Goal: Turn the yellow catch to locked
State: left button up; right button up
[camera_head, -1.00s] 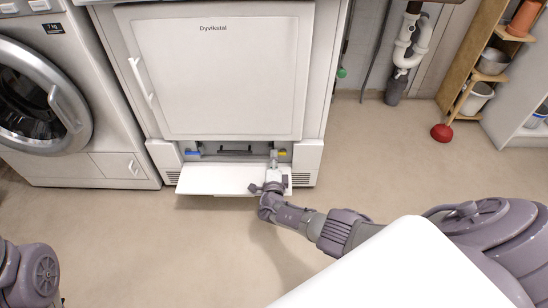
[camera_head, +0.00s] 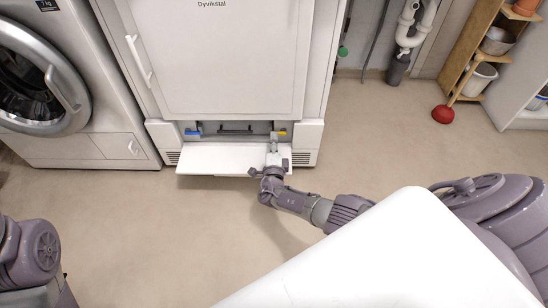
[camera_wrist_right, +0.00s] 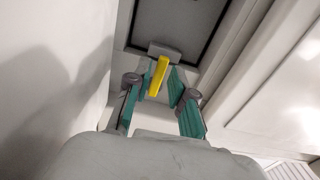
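The yellow catch (camera_head: 282,133) sits at the upper right of the open low compartment under the white Dyvikstal appliance. In the right wrist view the catch (camera_wrist_right: 158,77) is a narrow yellow lever hanging from a grey mount, slightly tilted. My right gripper (camera_head: 273,147) reaches over the lowered flap to the catch. In the wrist view its two green-padded fingers (camera_wrist_right: 162,88) are apart, one on each side of the catch, with gaps visible. My left gripper is out of view; only part of that arm shows at lower left.
The lowered white flap (camera_head: 222,159) lies under my right gripper. A blue catch (camera_head: 193,132) is at the compartment's left. A washing machine (camera_head: 70,90) stands left. A red plunger (camera_head: 443,114) and shelf are at the right. The floor in front is clear.

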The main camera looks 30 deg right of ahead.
jog(key=v, duration=1)
jog(key=shift+s, duration=0.25)
